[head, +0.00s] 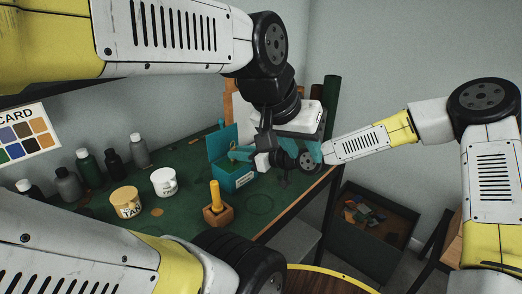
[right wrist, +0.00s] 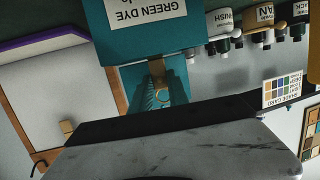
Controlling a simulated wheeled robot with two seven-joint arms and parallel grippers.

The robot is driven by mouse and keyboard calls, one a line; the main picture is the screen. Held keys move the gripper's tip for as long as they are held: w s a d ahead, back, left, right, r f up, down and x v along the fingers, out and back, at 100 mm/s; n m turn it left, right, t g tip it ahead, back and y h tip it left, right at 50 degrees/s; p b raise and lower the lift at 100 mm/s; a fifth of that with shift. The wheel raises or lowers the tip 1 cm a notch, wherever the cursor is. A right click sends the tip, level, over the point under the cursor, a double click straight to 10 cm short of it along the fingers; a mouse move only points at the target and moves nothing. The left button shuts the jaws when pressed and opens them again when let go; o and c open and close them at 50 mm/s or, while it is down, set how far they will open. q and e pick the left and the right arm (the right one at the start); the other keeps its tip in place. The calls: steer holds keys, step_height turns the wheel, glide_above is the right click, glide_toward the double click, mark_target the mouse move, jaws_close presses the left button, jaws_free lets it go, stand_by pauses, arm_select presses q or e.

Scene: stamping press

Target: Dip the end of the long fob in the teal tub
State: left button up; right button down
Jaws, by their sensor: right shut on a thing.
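The teal tub (head: 232,178) stands on the green bench top with its teal lid raised behind it. In the right wrist view its teal panel (right wrist: 188,38) carries an upside-down GREEN DYE label. My right gripper (head: 240,155) is at the tub's opening. Its teal fingers (right wrist: 160,92) are shut on a tan fob (right wrist: 157,70) with a metal ring. The fob's far end is against or in front of the teal tub; I cannot tell whether it is inside. My left gripper (head: 314,150) is right of the tub, partly hidden by the right arm; its jaw opening is unclear.
A wooden block with a yellow handle (head: 215,204), a white jar (head: 164,181) and a TAN jar (head: 126,202) stand left of the tub. Several bottles (head: 88,168) line the wall. A dark bin (head: 372,242) is below, right of the bench.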

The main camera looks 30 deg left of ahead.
step_height(320, 180, up, 9)
stand_by(0.7)
steer(key=shift+f, duration=0.1)
stand_by(1.1)
